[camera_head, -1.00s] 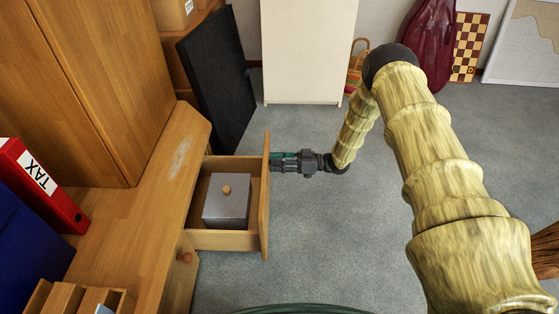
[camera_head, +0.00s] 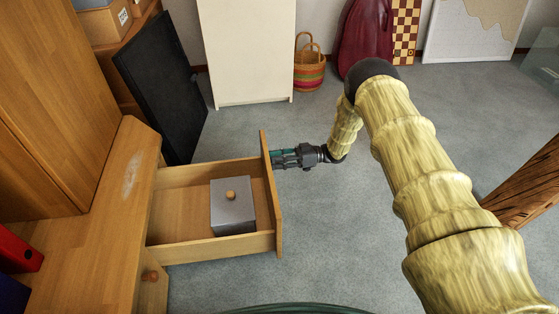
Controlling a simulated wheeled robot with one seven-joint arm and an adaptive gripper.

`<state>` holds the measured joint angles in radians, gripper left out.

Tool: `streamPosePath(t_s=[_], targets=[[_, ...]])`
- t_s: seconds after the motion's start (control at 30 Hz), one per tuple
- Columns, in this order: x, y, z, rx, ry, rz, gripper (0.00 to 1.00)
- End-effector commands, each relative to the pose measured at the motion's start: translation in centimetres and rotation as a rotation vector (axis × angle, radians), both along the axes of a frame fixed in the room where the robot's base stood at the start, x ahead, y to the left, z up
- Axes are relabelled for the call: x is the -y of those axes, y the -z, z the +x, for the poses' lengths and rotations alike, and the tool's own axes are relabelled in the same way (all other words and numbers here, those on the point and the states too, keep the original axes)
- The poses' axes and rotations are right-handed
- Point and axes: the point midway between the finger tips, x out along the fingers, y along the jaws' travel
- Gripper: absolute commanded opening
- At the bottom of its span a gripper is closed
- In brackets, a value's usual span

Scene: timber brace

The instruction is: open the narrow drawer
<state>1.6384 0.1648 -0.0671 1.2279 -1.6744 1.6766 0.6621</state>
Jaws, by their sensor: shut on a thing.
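The narrow drawer (camera_head: 212,249) is pulled well out of the wooden desk (camera_head: 100,225). Its front panel (camera_head: 272,195) faces right. A grey box (camera_head: 232,212) with a small round wooden knob stands inside it, towards the front panel. My gripper (camera_head: 280,157) is at the outer side of the front panel, shut on the drawer's handle. The handle itself is hidden between the fingers and behind the panel's edge.
A dark flat panel (camera_head: 160,85) leans behind the drawer. A white cabinet (camera_head: 245,50) and a striped basket (camera_head: 309,70) stand at the back. A wooden beam (camera_head: 525,188) is at the right.

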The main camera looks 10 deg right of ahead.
Motion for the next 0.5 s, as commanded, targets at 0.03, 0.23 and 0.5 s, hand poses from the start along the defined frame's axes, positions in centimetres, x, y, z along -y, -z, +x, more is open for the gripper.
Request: streamPosePath(t_s=[0.03, 0.23, 0.5], targets=[[-0.02, 0.06, -0.10, -0.002, -0.002, 0.001, 0.00], [0.04, 0.07, -0.10, -0.002, -0.001, 0.000, 0.00], [0.08, 0.05, -0.06, -0.001, 0.001, 0.000, 0.51]])
